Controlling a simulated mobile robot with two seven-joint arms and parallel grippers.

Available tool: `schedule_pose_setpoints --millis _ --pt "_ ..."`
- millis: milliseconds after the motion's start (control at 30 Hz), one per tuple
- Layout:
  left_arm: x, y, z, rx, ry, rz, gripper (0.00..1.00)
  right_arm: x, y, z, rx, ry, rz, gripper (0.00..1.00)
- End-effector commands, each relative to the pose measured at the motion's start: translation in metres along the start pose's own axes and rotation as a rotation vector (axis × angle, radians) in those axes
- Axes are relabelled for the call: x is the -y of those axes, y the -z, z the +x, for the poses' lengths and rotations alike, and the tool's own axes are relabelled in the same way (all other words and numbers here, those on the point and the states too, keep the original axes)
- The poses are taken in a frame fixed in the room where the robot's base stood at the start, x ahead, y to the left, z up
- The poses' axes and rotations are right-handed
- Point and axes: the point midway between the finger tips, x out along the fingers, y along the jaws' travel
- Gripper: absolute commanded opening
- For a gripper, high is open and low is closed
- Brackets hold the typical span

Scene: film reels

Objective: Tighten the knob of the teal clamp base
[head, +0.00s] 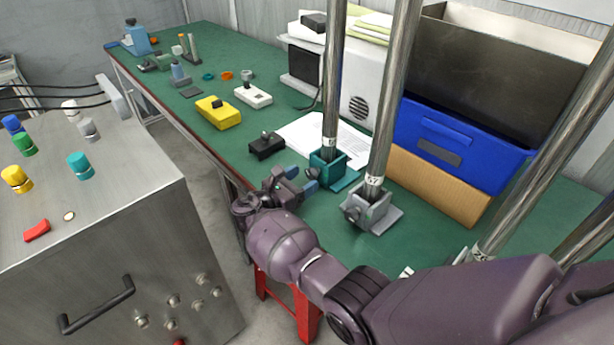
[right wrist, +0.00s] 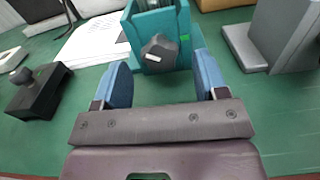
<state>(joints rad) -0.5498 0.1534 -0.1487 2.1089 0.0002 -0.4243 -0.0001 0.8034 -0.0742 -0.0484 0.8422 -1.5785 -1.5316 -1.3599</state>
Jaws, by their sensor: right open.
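The teal clamp base (head: 326,171) stands on the green bench with a metal pole (head: 333,90) upright in it. In the right wrist view the teal clamp base (right wrist: 188,22) is at the top middle. Its dark grey knob (right wrist: 159,54) faces my gripper and has a small pale mark on it. My right gripper (head: 297,182) is open, in front of the clamp base. In the right wrist view its blue fingertips (right wrist: 163,72) lie to either side of the knob, apart from it. My left gripper is not in view.
A grey clamp base (head: 371,211) with a pole stands close right of the teal one. A black block with a knob (head: 267,145) lies left, near white paper (head: 330,138). A blue bin (head: 460,145) stands behind. Yellow (head: 215,113) and white (head: 254,96) blocks sit further left.

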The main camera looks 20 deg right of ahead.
Motion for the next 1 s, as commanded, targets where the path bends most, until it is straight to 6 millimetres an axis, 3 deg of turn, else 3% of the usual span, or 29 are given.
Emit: schedule_pose_setpoints --millis 200,567,867,1000 --pt "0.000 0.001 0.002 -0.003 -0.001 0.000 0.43 0.000 0.000 0.018 0.000 0.000 0.000 0.66" --pt "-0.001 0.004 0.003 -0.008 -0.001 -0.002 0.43 0.000 0.000 0.021 -0.001 0.000 0.001 0.65" --pt "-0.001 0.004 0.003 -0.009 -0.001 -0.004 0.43 0.000 0.000 0.021 -0.001 0.000 0.001 0.19" --pt "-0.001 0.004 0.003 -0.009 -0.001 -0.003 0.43 0.000 0.000 0.021 -0.001 0.000 0.005 0.17"
